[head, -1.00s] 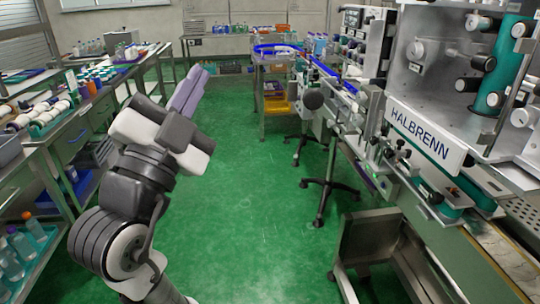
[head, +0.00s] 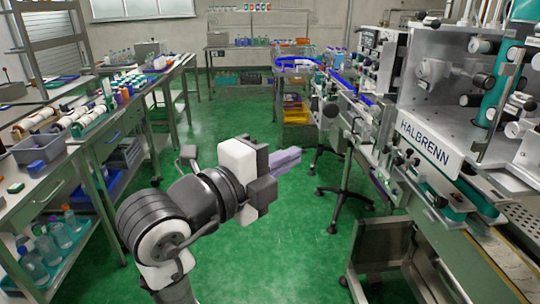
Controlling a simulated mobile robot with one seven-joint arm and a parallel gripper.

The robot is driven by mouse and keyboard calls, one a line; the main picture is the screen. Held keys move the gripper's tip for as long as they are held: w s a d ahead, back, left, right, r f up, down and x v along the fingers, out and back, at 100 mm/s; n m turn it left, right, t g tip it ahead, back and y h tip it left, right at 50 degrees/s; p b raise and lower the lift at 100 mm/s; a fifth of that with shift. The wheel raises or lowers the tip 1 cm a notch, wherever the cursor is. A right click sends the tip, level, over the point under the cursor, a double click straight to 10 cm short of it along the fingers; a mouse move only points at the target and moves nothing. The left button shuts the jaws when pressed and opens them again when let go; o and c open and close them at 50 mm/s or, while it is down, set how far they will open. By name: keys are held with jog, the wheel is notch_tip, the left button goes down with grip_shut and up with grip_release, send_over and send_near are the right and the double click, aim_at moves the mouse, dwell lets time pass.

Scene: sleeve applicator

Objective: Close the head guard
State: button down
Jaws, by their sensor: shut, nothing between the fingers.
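The HALBRENN machine (head: 425,137) stands on the right, with a pale upright plate, teal rollers (head: 507,82) and black knobs. I cannot clearly make out the head guard; a slanted metal bar (head: 498,100) in front of the teal roller may be part of it, but I cannot tell. My gripper (head: 298,158), with pale purple fingers, is shut and empty. It is over the green floor, left of the machine and apart from it, pointing right.
A conveyor (head: 345,88) with blue edging runs back from the machine. Benches with bottles and a grey bin (head: 38,148) line the left. The green floor (head: 240,108) between is open.

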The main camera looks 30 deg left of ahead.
aim_at(317, 132)
jog(key=w+p, duration=0.3)
jog(key=w, duration=0.4)
jog(key=shift+r, duration=0.15)
jog(key=shift+w+a, duration=0.3)
jog(key=shift+w, duration=0.2)
